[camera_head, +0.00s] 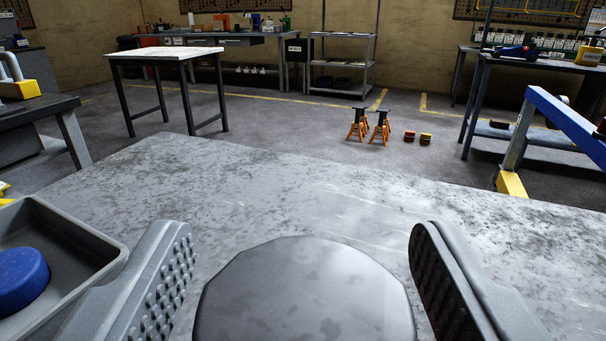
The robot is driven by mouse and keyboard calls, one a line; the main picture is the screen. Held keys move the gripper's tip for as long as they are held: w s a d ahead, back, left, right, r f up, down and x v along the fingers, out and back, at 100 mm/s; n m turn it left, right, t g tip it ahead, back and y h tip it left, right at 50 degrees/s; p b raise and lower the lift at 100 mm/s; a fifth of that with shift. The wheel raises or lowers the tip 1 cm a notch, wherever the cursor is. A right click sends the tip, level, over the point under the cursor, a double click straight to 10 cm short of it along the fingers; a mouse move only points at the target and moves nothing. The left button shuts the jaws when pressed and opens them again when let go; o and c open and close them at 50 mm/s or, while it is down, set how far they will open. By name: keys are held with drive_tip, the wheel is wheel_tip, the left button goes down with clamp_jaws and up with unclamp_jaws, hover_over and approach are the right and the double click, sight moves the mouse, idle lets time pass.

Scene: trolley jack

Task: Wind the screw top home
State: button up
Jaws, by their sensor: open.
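My gripper (302,285) is open, with one ridged grey finger on each side of the picture's lower middle. A round, flat, dark grey metal top (305,295) shows between the fingers, cut off by the bottom edge. A blue round piece (22,280) lies in a grey tray (75,232) at the lower left, partly out of frame. Which of these two round pieces is the screw top is not clear from this view.
The scuffed grey bench top (270,185) is bare beyond the gripper. Further off stand a white-topped table (165,54), orange jack stands (370,125), a shelf rack (342,65) and a blue lift arm (565,120) at the right.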

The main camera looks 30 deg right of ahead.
drive_tip(key=shift+x, duration=0.85)
drive_tip(key=c, duration=1)
drive_tip(key=shift+d, duration=0.2)
drive_tip(key=shift+a, duration=0.25)
drive_tip(key=shift+r+p, duration=0.15)
drive_tip(key=shift+p, duration=0.4)
